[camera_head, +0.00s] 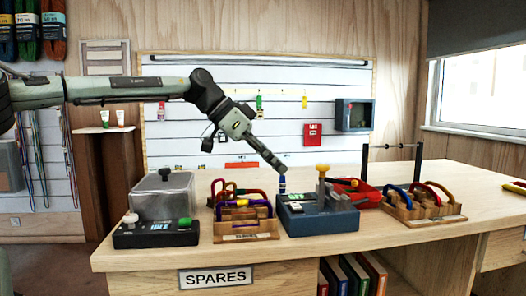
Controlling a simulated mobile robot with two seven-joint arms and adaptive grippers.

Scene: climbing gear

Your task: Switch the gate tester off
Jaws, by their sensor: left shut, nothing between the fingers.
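A blue-grey device, which looks like the gate tester (335,218), stands on the bench right of centre. It has a post with a yellow top (322,170) and a small panel with green lettering (296,197), too small to read surely. My left gripper (279,167) reaches down from the upper left, shut and empty. My right gripper is out of view.
A dark device with a clear box (156,236) and green knob stands at the left, its display seeming to read IDLE. Wooden racks of carabiners (245,238) (425,213) flank the blue-grey device. A red tray (366,195) lies behind it. The bench's right end is mostly clear.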

